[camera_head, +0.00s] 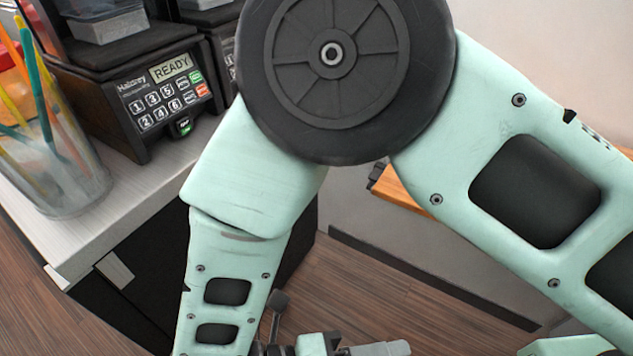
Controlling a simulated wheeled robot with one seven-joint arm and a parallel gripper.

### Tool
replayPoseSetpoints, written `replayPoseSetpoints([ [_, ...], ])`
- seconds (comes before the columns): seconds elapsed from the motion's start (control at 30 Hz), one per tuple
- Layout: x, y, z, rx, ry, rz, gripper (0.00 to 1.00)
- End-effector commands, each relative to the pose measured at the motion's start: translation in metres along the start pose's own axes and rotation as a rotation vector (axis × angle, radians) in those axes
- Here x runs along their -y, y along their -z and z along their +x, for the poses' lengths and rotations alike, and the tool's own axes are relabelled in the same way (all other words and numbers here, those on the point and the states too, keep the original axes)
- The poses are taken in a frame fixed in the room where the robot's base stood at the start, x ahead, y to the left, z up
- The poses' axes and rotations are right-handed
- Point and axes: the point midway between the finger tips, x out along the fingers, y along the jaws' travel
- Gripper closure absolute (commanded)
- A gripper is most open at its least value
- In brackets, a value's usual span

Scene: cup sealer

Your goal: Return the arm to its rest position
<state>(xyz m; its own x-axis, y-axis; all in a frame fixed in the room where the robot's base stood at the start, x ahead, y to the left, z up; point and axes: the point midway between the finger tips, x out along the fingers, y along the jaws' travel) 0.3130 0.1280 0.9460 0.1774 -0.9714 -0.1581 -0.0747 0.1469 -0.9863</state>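My mint-green arm fills the middle and right of the head view, bent at a large dark round joint, with its lower link reaching down to the bottom edge. Some dark and grey parts at the end of that link show at the bottom edge, but no gripper fingers can be made out. My gripper is out of view, so whether it holds anything does not show.
A black machine (134,102) with a keypad and a "READY" display stands on the light counter (152,190) at left. A clear cup (62,180) of coloured sticks stands near the counter's front edge. An orange-brown wooden surface (400,192) shows behind my arm. Wooden floor (345,285) lies below.

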Motion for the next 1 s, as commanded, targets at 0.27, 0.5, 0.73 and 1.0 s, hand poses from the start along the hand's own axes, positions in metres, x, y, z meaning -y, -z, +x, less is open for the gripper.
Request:
replayPoseSetpoints([
  [0.27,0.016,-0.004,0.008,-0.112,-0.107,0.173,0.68],
  [0.5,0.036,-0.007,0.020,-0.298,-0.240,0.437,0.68],
  [0.73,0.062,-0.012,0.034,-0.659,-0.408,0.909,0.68],
  [1.0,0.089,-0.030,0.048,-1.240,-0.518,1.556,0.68],
])
